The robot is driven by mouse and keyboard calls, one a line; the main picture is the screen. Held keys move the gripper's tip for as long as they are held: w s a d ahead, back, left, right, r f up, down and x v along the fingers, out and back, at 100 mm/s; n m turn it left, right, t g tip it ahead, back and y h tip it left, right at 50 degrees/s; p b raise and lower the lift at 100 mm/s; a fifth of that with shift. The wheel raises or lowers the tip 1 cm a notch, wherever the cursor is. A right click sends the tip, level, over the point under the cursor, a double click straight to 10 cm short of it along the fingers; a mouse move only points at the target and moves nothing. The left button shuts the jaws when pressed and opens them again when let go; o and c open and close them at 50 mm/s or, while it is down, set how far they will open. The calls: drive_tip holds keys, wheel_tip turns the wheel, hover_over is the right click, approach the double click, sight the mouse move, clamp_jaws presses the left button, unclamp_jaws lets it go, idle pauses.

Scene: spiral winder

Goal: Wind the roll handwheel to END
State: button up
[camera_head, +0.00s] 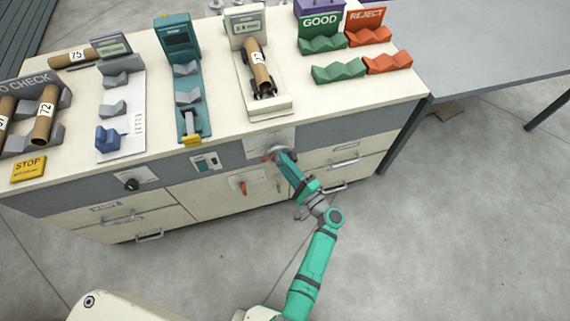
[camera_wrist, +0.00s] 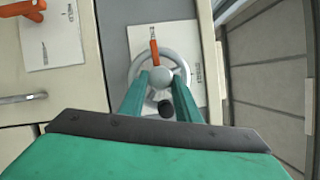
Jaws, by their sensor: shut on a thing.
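The roll handwheel (camera_head: 281,152) is on the front face of the bench, on a light plate (camera_wrist: 189,36). In the wrist view it is a grey ring (camera_wrist: 137,64) with a round hub (camera_wrist: 160,77), an orange pointer (camera_wrist: 154,52) toward the top of the picture and a dark knob (camera_wrist: 166,108) toward the bottom. My gripper (camera_head: 285,160) reaches the wheel from the front. Its green fingers (camera_wrist: 160,80) are shut on the hub, one on each side. The plate's lettering is too small to read. Part of the lower ring is hidden by my fingers.
A cardboard roll (camera_head: 260,70) marked 12 lies in a stand above the wheel. An orange lever (camera_head: 243,187) is on a plate to the left, and a black knob (camera_head: 131,184) farther left. Drawer handles (camera_head: 345,162) stick out at the right. The floor in front is clear.

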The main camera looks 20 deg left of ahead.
idle(0.4)
drive_tip(key=o, duration=1)
drive_tip(key=shift+o, duration=0.2)
drive_tip(key=v, duration=1)
drive_tip(key=shift+s+d, duration=0.25)
drive_tip(key=shift+d, duration=0.05)
drive_tip(key=shift+f, duration=0.1)
